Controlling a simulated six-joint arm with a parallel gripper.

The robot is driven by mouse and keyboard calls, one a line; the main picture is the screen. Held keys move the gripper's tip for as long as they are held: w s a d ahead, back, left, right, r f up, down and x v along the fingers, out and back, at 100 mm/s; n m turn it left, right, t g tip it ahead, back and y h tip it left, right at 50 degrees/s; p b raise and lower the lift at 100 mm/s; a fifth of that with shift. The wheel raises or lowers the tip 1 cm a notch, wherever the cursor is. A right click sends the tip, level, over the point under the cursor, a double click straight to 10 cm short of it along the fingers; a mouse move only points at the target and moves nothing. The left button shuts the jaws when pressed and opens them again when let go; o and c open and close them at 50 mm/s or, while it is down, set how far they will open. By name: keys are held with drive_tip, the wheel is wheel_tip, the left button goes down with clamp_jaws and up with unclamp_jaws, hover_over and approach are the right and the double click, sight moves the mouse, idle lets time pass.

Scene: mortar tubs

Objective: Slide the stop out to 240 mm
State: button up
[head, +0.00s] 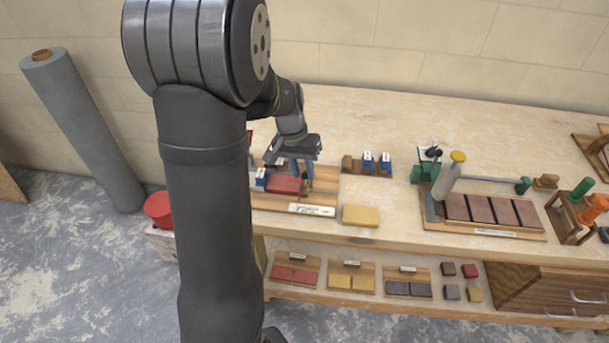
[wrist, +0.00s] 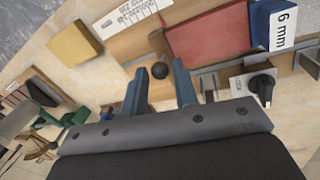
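The stop (wrist: 155,88) is a wooden piece with a dark round knob (wrist: 160,70) on the jig board, close to the end of a red tile (wrist: 208,38). My gripper (wrist: 159,67) is open, with one blue finger on each side of the knob and visible gaps between. I cannot tell how low the fingertips sit against it. A white printed scale (wrist: 140,12) lies along the board edge; I cannot read the stop's position on it. In the head view my gripper (head: 293,166) is over the jig board (head: 265,202), near the red tile (head: 284,185).
A blue block labelled 6 mm (wrist: 282,28) and a black clamp knob (wrist: 262,88) sit beside the red tile. A yellow block (head: 360,216) lies right of the jig. More blue-labelled blocks (head: 368,160) stand behind. A tile rack (head: 490,226) is further right.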

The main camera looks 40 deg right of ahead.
drive_tip(key=shift+s+d+f, duration=0.1)
drive_tip(key=shift+f, duration=0.5)
drive_tip(key=shift+s+d+f, duration=0.1)
drive_tip(key=shift+f, duration=0.5)
clamp_jaws()
drive_tip(key=shift+s+d, duration=1.7)
drive_tip(key=shift+s, duration=0.05)
unclamp_jaws()
drive_tip(key=shift+r, duration=0.15)
